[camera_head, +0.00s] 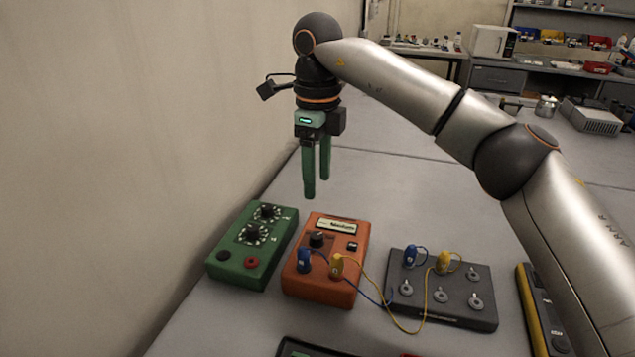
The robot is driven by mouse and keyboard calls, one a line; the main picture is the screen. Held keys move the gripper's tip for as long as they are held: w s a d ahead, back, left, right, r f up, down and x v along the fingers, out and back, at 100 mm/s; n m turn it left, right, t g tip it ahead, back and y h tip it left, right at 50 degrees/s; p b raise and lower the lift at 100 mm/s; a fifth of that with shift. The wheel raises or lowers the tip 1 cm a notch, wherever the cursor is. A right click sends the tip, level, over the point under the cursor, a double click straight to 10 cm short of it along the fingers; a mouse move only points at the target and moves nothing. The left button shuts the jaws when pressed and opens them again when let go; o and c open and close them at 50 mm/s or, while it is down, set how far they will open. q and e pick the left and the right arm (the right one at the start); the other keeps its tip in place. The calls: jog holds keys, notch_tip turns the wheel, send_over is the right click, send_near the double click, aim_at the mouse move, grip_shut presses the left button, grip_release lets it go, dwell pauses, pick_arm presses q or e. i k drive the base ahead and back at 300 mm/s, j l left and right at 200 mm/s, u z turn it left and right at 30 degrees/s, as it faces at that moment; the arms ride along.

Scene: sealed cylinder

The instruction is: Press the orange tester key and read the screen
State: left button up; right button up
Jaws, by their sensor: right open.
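The orange tester (327,284) lies on the table, left of the middle. Its small light screen (336,226) is at its far end; the writing is too small to read. A small dark key (352,246) is on its right side, beside a black knob (317,240). A blue plug (304,260) and a yellow plug (337,266) stand at its near end. My right gripper (317,187) points down above and beyond the tester, its green fingers apart and empty, touching nothing. My left gripper is out of view.
A green box with dials (238,265) sits close left of the tester, near the wall. A dark terminal block (455,314) is to the right, joined by blue and yellow leads. A yellow-black device (533,305) lies further right. The table beyond is mostly clear.

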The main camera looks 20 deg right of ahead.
aim_at(351, 246)
jog(key=k+j, duration=0.2)
jog(key=k, duration=0.3)
jog(key=k+j, duration=0.2)
jog(key=k, duration=0.25)
